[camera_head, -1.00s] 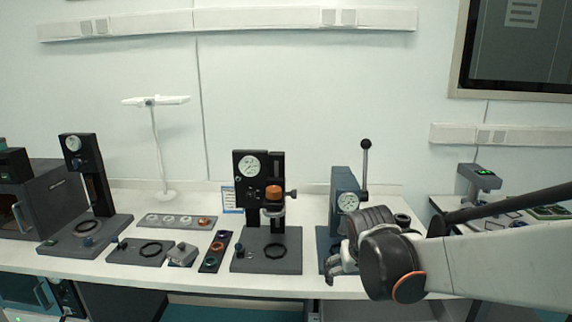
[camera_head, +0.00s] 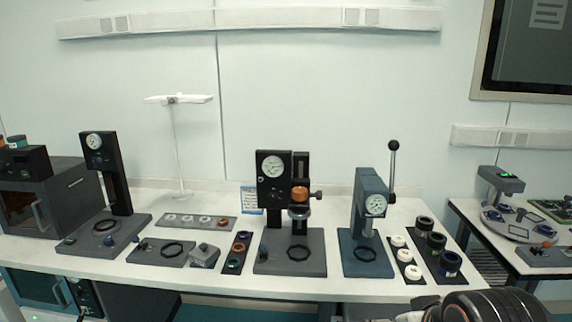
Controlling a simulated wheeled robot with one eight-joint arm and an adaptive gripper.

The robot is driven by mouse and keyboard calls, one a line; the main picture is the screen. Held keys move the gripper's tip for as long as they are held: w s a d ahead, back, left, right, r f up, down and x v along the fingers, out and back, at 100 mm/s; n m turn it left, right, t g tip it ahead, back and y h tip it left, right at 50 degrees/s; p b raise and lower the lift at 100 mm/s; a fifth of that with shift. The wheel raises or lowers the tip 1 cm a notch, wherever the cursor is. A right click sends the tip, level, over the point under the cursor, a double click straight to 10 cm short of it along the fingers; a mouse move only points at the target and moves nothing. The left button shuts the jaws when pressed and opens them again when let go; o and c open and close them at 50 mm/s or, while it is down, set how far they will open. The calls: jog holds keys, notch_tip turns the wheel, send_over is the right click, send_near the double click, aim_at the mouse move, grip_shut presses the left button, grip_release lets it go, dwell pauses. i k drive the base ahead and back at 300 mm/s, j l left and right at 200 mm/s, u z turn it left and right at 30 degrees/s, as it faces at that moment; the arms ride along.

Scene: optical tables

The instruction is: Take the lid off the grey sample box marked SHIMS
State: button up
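No marking that reads SHIMS can be made out in the head view. A small light grey box-like item (camera_head: 204,256) stands near the front edge of the white table, left of centre; I cannot tell whether it is the sample box or has a lid. My gripper (camera_head: 411,316) only just shows at the bottom edge, right of centre, beside my dark wrist. Its fingers are mostly cut off, so its opening cannot be judged. It is well to the right of the small grey item.
The white table (camera_head: 215,277) carries a black dial stand (camera_head: 274,190), a blue lever press (camera_head: 366,205) and a tall gauge stand at left (camera_head: 112,175). Dark trays of rings lie between them. A dark oven-like unit (camera_head: 50,208) is at far left. A second table (camera_head: 470,215) stands at right.

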aim_at(203, 251)
jog(key=j+u, duration=0.15)
jog(key=u, duration=0.3)
jog(key=k+j+u, duration=0.1)
jog(key=u, duration=0.3)
jog(key=i+j+z, duration=0.1)
jog(key=z, duration=0.3)
jog(key=j+z, duration=0.15)
jog(key=z, duration=0.25)
jog(key=i+j+z, duration=0.1)
jog(key=j, duration=0.25)
jog(key=i+j+z, duration=0.25)
jog(key=j, duration=0.45)
jog(key=i+j+z, duration=0.15)
jog(key=j, duration=0.25)
jog(key=i+j+z, duration=0.1)
jog(key=j, duration=0.3)
jog(key=i+j, duration=0.1)
jog(key=j, duration=0.2)
jog(key=i+j, duration=0.15)
jog(key=j, duration=0.15)
jog(key=z, duration=0.15)
jog(key=i, duration=0.05)
